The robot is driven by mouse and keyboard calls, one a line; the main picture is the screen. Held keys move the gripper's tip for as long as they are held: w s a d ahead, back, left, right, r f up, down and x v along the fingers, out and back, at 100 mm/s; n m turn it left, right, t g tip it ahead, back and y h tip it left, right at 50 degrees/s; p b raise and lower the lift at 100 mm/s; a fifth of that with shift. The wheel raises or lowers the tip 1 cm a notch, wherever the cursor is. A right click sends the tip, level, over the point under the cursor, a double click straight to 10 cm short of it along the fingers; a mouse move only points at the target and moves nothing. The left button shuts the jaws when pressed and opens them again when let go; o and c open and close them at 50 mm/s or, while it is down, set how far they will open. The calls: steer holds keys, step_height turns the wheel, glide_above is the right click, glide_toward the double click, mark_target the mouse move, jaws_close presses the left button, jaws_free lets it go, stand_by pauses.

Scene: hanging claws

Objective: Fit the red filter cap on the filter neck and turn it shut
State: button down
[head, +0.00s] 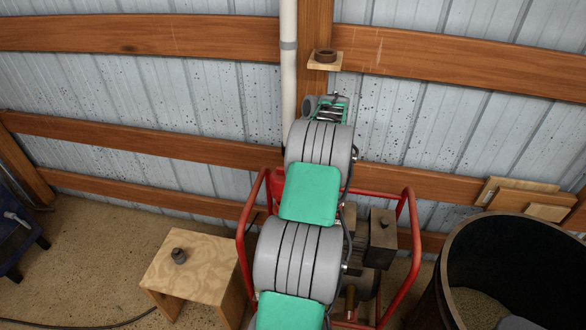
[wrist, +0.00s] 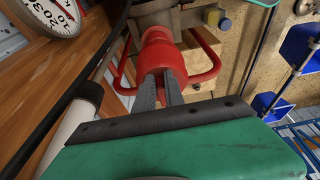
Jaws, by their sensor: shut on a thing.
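In the wrist view, the dark fingers of my gripper (wrist: 160,90) are shut on the rounded red filter cap (wrist: 158,50). Curved red bars show on both sides of the cap; I cannot tell whether they belong to it. A grey-brown metal fitting (wrist: 165,20) lies just beyond the cap and may be the filter neck. I cannot tell whether cap and fitting touch. In the head view, my arm reaches away toward the wall post, and its far end hides the fingers and the cap.
A red tubular frame (head: 411,255) surrounds machinery beside my arm. A small post shelf (head: 325,64) holds a brown ring (head: 325,55). A black barrel (head: 450,270) stands right; a white pipe (head: 288,80) runs close to my arm.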

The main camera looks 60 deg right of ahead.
steer(key=shift+f, duration=0.1)
steer(key=shift+f+b, duration=3.65)
steer(key=shift+f, duration=0.75)
steer(key=c, duration=1.3)
jaws_free()
steer(key=shift+c, duration=0.2)
